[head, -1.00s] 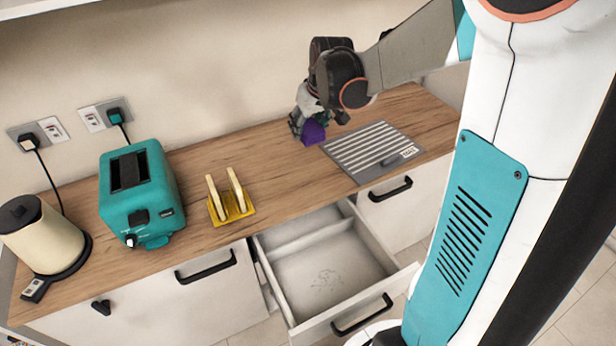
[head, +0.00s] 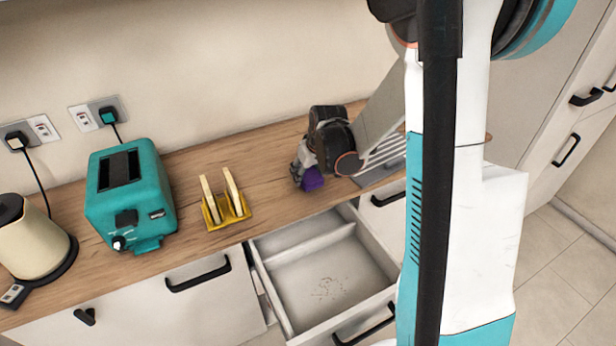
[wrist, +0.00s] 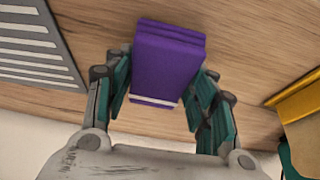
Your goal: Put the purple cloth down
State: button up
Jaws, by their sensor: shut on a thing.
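The purple cloth (wrist: 168,62) is a folded block with a pale stripe near one edge. In the wrist view it sits between the two fingers of my gripper (wrist: 160,100), which is shut on it. In the head view the cloth (head: 313,180) shows below my gripper (head: 304,176), over the wooden worktop (head: 270,150) near its front edge. I cannot tell whether the cloth touches the worktop. My wrist and arm hide part of the gripper.
An open, divided drawer (head: 325,275) juts out below. A yellow toast rack (head: 213,221) with two slices stands left of the gripper. A teal toaster (head: 130,195) and cream kettle (head: 28,240) stand farther left. A striped grey panel (head: 385,155) lies right.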

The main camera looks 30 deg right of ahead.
jog(key=shift+f, duration=0.45)
jog(key=shift+f+b, duration=0.4)
jog(key=shift+s+f, duration=0.15)
jog(key=shift+s, duration=0.05)
jog(key=o, duration=0.8)
jog(key=shift+o, duration=0.7)
jog(key=shift+w+f, duration=0.2)
jog(key=shift+s+r, duration=0.1)
jog(key=shift+r, duration=0.15)
